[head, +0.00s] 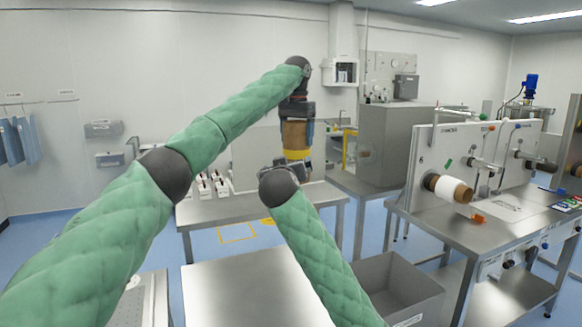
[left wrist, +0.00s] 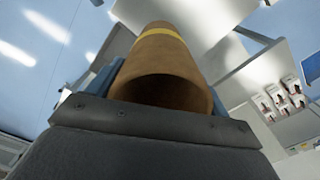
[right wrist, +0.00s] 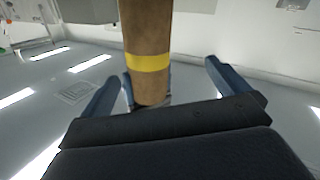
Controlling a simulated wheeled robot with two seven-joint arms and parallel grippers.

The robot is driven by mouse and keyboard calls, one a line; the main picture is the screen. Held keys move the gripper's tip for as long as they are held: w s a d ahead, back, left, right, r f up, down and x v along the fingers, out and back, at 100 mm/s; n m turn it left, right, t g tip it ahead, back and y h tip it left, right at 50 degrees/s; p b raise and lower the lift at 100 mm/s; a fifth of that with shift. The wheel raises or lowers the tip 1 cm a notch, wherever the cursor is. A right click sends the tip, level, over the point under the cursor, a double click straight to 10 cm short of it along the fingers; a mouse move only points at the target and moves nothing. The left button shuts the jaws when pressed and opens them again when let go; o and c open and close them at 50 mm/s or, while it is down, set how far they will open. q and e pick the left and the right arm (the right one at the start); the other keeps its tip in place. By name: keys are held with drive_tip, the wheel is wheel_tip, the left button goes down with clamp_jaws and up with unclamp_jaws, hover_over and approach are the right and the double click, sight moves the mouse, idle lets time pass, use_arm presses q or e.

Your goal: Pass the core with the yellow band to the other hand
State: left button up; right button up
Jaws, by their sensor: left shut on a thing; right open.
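The brown core with the yellow band (head: 296,138) hangs upright below my left gripper (head: 296,118), which is shut on its upper part. In the left wrist view the core (left wrist: 165,65) points away between the fingers, with its hollow end toward the camera and the yellow band near the far end. My right gripper (head: 285,164) is raised just below, near the core's banded lower end, and partly hidden by its own wrist.
A nearer steel table (head: 255,290) is bare. A grey bin (head: 395,285) is at lower right. The converter panel (head: 470,160) with a white roll (head: 450,189) stands at right.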

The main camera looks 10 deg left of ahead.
sight(296, 155)
drive_tip(key=w+m, duration=0.1)
drive_tip(key=w, duration=0.3)
drive_tip(key=w+m+h, duration=0.1)
drive_tip(key=w, duration=0.3)
drive_tip(key=w+d+m, duration=0.1)
drive_tip(key=w+m, duration=0.1)
drive_tip(key=w, duration=0.2)
drive_tip(key=shift+w+r, duration=0.1)
drive_tip(key=shift+w, duration=0.1)
idle(0.3)
drive_tip(key=shift+d, duration=0.1)
drive_tip(key=c, duration=1)
use_arm(q)
drive_tip(key=o, duration=1.4)
drive_tip(key=shift+c, duration=0.2)
use_arm(e)
drive_tip(key=shift+c, duration=0.3)
